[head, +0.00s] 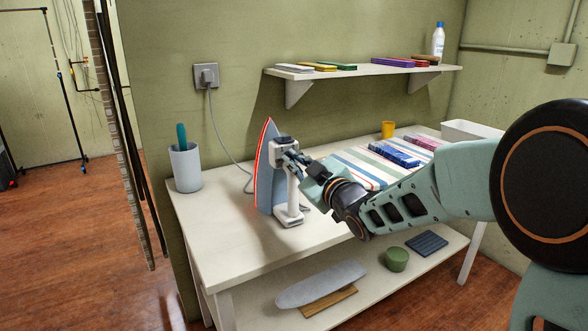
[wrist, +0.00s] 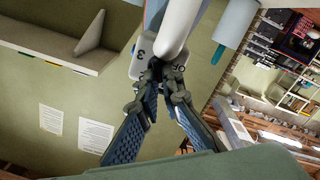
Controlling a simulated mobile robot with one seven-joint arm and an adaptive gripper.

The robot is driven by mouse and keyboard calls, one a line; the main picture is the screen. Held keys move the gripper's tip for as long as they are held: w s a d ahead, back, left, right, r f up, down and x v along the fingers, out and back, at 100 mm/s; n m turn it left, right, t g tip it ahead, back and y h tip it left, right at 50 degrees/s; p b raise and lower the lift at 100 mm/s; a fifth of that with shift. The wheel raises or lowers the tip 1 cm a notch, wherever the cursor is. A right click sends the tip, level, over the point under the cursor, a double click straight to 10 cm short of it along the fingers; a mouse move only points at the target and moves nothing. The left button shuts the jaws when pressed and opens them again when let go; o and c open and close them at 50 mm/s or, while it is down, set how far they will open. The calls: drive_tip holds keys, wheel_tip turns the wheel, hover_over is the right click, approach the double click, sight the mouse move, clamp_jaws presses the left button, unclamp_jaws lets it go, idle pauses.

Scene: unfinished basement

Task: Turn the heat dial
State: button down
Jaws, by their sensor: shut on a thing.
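An iron (head: 266,175) stands upright on its heel near the table's left part, with a grey-blue soleplate, a red edge and a white handle. My gripper (head: 295,158) reaches it from the right, with its fingertips against the upper handle side. In the wrist view my gripper's fingers (wrist: 166,84) close together at a pale grey face (wrist: 139,66) of the iron marked with a "3" and other partly covered print. They are shut on the heat dial, which is mostly hidden between and behind the fingertips.
The iron's cord (head: 222,139) runs to a wall socket (head: 205,76). A shelf (head: 385,72) hangs above.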

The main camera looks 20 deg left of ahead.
drive_tip(key=c, duration=1.8)
unclamp_jaws()
drive_tip(key=shift+o, duration=0.2)
drive_tip(key=v, duration=1.2)
